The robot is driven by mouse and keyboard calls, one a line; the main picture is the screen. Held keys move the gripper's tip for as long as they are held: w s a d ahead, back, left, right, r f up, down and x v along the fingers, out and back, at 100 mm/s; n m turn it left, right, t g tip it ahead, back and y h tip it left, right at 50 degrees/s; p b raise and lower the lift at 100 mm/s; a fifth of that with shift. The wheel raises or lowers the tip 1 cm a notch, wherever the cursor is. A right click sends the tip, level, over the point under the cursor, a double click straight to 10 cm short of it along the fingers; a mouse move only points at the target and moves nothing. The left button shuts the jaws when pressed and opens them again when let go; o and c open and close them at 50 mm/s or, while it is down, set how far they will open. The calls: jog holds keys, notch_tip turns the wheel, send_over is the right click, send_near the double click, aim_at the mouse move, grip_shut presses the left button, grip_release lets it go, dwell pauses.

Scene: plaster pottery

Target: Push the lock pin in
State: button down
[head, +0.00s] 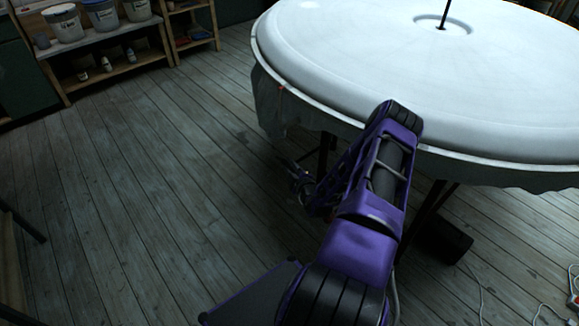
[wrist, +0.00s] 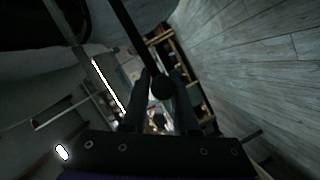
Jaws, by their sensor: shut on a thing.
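In the wrist view, a dark round knob (wrist: 163,88) sits between the two dark fingers of my gripper (wrist: 162,76). My gripper is shut on this knob, which looks like the end of the lock pin. A dark straight rod (wrist: 126,22) runs from near the knob up to the top edge; whether it is part of the pin is too dark to tell. In the head view, my gripper (head: 299,180) is small and dark beside the table's underside. The knob and the pin's hole cannot be made out there.
A large round table with a white plaster top (head: 350,60) fills the upper right, with a cloth (head: 270,105) hanging below its rim. Shelves with buckets (head: 103,14) stand at the upper left. Cables (head: 480,295) lie at lower right. The wooden floor (head: 140,190) at left is clear.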

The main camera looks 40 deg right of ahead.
notch_tip(320, 180, up, 4)
jog(key=shift+p, duration=1.15)
jog(key=c, duration=0.7)
grip_release()
jog(key=p+v, duration=0.1)
jog(key=v, duration=1.6)
jog(key=shift+s+p, duration=0.25)
jog(key=shift+p, duration=0.05)
